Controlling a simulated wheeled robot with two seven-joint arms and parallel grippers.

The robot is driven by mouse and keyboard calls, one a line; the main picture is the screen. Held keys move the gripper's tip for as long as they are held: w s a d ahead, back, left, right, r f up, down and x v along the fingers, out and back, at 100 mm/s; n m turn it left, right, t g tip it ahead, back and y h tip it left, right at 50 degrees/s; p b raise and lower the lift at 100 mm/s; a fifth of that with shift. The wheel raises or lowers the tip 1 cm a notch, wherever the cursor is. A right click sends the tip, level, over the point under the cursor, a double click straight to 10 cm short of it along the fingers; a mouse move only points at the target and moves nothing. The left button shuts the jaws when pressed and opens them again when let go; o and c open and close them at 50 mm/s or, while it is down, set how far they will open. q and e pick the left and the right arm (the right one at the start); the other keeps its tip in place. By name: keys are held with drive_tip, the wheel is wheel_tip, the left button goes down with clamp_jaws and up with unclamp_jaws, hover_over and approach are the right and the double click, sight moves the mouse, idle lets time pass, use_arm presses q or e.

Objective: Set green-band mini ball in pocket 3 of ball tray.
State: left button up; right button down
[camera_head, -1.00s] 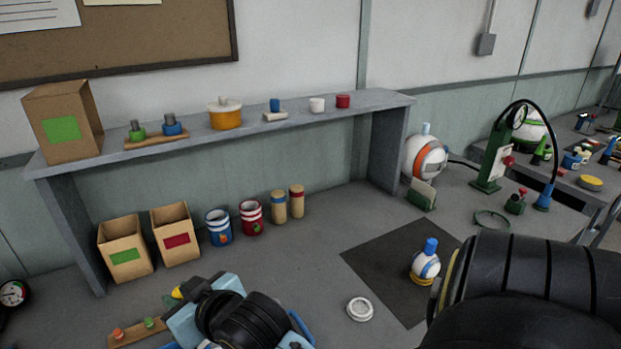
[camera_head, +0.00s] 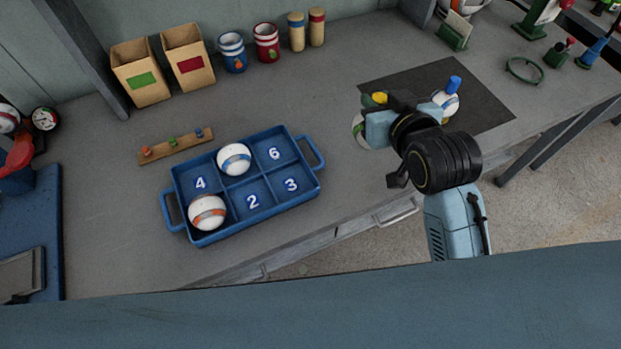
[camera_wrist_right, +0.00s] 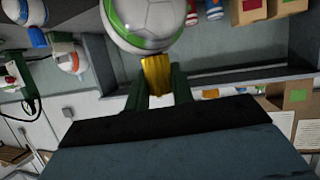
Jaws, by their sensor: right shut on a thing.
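The green-band mini ball (camera_wrist_right: 145,18) is white with a green band and shows at the top of the right wrist view. My right gripper (camera_head: 376,104) is shut on its yellow tab (camera_wrist_right: 157,75), with one dark finger on each side. In the head view the ball (camera_head: 359,130) is mostly hidden behind the gripper, right of the ball tray. The blue ball tray (camera_head: 320,186) has numbered pockets. Pocket 3 (camera_head: 291,186), at the front right, is empty. A blue-band ball (camera_head: 234,159) sits in the back middle pocket and an orange-band ball (camera_head: 207,212) in the front left. My left gripper is out of view.
A wooden rack (camera_head: 176,146) with small pegs lies behind the tray. Boxes (camera_head: 140,80) and striped cans (camera_head: 232,52) stand further back. A blue-capped ball (camera_head: 446,99) stands on the dark mat (camera_head: 485,106). Bench between tray and gripper is clear.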

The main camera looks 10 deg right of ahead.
use_arm(q)
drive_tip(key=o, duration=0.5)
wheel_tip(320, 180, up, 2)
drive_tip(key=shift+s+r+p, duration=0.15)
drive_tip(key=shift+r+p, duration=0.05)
drive_tip(key=shift+p, duration=0.7)
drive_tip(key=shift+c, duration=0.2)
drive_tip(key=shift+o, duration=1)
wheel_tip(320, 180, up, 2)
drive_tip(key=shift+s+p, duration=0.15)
drive_tip(key=shift+p, duration=0.85)
use_arm(e)
drive_tip(key=a+f+n+g+y, duration=0.3)
drive_tip(key=a+n+y, duration=0.4)
drive_tip(key=a, duration=0.9)
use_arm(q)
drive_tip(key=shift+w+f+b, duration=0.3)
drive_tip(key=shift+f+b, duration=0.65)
use_arm(e)
wheel_tip(320, 180, down, 10)
drive_tip(key=s, duration=0.1)
drive_tip(key=shift+a+g+y, duration=0.3)
drive_tip(key=shift+f, duration=0.1)
drive_tip(key=shift+f, duration=0.15)
drive_tip(key=c, duration=1.2)
unclamp_jaws()
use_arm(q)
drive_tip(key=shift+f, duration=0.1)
